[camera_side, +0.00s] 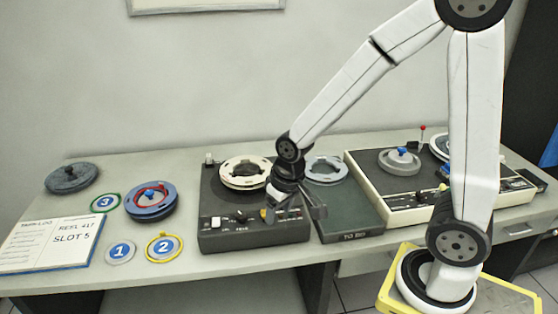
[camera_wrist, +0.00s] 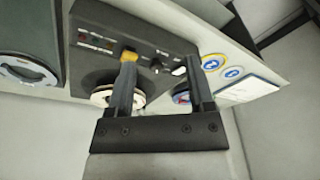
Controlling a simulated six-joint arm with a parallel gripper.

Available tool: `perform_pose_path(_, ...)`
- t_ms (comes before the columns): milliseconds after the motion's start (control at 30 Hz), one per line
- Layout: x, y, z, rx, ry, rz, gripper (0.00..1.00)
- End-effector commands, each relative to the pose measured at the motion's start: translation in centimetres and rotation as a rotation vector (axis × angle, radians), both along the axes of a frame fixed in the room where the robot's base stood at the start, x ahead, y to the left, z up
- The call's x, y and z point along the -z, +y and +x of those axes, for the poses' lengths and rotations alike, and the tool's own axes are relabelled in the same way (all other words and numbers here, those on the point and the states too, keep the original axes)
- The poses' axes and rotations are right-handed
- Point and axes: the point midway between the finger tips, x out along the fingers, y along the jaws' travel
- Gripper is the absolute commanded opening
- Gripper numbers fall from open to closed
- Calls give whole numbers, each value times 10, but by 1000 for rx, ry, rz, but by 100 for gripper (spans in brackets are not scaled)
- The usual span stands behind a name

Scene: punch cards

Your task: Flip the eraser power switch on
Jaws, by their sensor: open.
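A dark grey machine (camera_side: 222,237) with a pale reel (camera_side: 245,172) on top stands mid-table. Its front panel carries a white control (camera_side: 216,221), a yellow control (camera_side: 265,215) and small labels too blurred to read. I cannot tell which control is the eraser power switch or its position. My gripper (camera_side: 294,214) is open and empty, low over the right part of this panel. In the wrist view, the gripper (camera_wrist: 160,64) has its fingers apart over the panel, the left finger near the yellow control (camera_wrist: 128,55), the white control (camera_wrist: 179,71) near the right finger. Contact is unclear.
A TO DO tray (camera_side: 352,222) holding a reel lies right of the machine. A cream-edged deck (camera_side: 385,205) with a grey reel stands further right.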

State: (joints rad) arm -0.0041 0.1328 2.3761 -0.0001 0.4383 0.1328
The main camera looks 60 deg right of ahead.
Motion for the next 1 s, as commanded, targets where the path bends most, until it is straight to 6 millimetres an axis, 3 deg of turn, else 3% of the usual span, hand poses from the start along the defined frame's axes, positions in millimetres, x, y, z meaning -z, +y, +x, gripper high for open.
perform_pose_path(200,3,2,55,141,44,25,68)
perform_pose_path(600,22,7,143,414,124,56,68)
perform_pose_path(800,37,10,179,545,160,62,68)
perform_pose_path(1000,47,11,199,631,182,63,68)
